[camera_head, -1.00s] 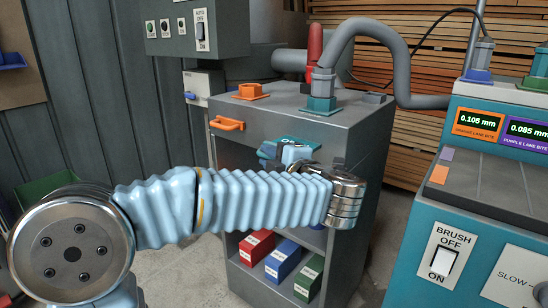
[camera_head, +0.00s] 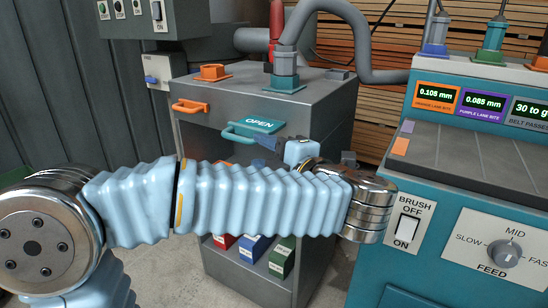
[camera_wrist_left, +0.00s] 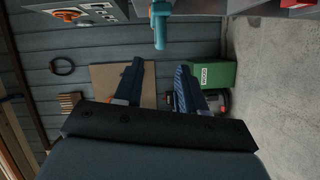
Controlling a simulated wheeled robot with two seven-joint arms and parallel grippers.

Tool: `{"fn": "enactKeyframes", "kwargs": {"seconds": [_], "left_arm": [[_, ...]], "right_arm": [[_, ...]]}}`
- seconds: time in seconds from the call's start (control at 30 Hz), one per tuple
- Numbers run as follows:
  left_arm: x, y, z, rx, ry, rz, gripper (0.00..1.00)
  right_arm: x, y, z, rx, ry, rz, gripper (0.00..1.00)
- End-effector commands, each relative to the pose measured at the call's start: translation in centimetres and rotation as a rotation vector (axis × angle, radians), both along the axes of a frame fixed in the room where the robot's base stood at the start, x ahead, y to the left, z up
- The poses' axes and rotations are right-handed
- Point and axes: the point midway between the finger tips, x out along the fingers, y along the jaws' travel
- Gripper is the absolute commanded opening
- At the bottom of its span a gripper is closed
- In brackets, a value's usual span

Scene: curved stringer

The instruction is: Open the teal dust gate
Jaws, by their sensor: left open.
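The teal dust gate (camera_head: 240,134) is on the front of the grey cabinet, below its top. Its teal handle sticks out from the face, and a teal plate reading OPEN (camera_head: 258,125) shows above and behind it. My left gripper (camera_head: 264,140) is just right of the handle, its dark fingers pointing left toward it. In the left wrist view the teal handle (camera_wrist_left: 160,24) hangs from the top edge, beyond the fingertips. The left gripper's fingers (camera_wrist_left: 160,66) are apart with nothing between them. My left forearm hides the cabinet's middle. My right gripper is not in view.
An orange handle (camera_head: 190,106) is left on the same cabinet (camera_head: 330,92). Red, blue and green boxes (camera_head: 252,248) sit on its lower shelf. A teal machine (camera_head: 455,185) with switches stands close on the right. A green bin (camera_wrist_left: 212,73) shows in the wrist view.

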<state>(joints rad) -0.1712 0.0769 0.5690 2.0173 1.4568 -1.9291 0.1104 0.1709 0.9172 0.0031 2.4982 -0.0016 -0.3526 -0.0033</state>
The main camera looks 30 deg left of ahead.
Motion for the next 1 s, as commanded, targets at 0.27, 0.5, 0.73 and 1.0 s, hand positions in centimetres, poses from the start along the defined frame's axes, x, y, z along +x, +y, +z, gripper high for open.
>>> {"fn": "enactKeyframes", "kwargs": {"seconds": [0.27,0.5,0.73,1.0], "left_arm": [[-1.2,-2.5,0.3,-0.001,0.000,-0.002,0.40],[-1.4,-2.7,0.3,0.000,0.000,0.002,0.40],[-1.4,-2.7,0.2,-0.001,0.000,0.001,0.40],[-1.4,-2.7,0.3,-0.001,0.000,0.001,0.40]], "right_arm": [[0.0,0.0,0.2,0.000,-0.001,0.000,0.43],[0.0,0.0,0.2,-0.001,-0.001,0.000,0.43],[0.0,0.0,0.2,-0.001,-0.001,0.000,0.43],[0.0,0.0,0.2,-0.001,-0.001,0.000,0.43]]}}
